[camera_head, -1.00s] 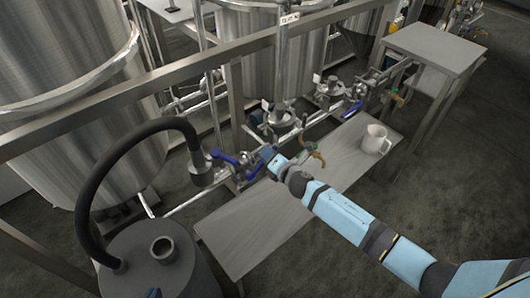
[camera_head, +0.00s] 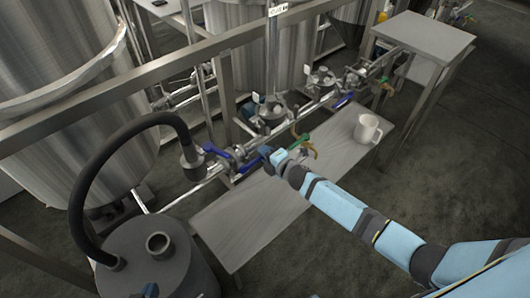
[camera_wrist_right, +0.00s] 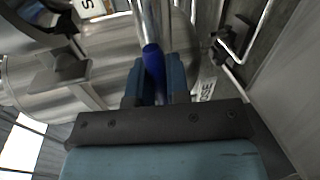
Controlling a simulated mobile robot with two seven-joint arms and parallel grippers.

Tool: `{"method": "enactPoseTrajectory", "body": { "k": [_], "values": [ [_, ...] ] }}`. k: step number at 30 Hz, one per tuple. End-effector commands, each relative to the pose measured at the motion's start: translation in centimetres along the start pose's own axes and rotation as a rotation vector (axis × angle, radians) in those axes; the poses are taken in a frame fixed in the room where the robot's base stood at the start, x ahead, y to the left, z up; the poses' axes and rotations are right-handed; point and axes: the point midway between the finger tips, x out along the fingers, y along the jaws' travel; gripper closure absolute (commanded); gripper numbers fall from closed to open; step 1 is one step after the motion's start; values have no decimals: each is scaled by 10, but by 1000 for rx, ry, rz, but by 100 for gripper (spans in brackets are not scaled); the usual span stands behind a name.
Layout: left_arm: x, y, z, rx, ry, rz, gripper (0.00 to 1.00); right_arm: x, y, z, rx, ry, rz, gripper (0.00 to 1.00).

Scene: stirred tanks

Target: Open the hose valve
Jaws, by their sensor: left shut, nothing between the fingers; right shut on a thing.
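A thick black hose (camera_head: 98,165) arches from the grey drum to a fitting on the pipe line. Blue valve handles (camera_head: 215,150) sit on the pipe right beside that fitting. My right gripper (camera_head: 266,154) is at this pipe line. In the right wrist view its fingers (camera_wrist_right: 155,85) are shut on a blue valve handle (camera_wrist_right: 153,62). The fingers hide part of the handle. My left gripper (camera_head: 150,290) shows only as a small blue tip at the bottom edge, shut and empty, over the drum and away from the valves.
A grey drum (camera_head: 140,262) stands at the lower left. A low bench (camera_head: 240,225) under the pipes carries a white mug (camera_head: 368,128). A green handle (camera_head: 300,141) is right of my right gripper. Steel tanks (camera_head: 70,80) and a frame rail (camera_head: 120,82) stand behind.

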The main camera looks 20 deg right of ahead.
Motion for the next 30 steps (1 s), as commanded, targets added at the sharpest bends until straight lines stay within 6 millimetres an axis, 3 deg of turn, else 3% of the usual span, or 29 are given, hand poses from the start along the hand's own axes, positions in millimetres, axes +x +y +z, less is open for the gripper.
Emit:
{"method": "enactPoseTrajectory", "body": {
  "k": [9,10,13,23,30],
  "values": [
    [0,0,0,0,0,0,100,0,0,-1,1,2,0,100],
    [0,0,0,0,0,0,100,0,0,-1,0,2,0,79],
    [0,0,0,0,0,0,100,0,0,-1,0,2,0,59],
    [0,0,0,0,0,0,100,-4,0,0,-1,1,0,59],
    [-3,0,-4,-2,-3,1,100,-43,-1,-1,-1,1,-3,59]
  ]
}}
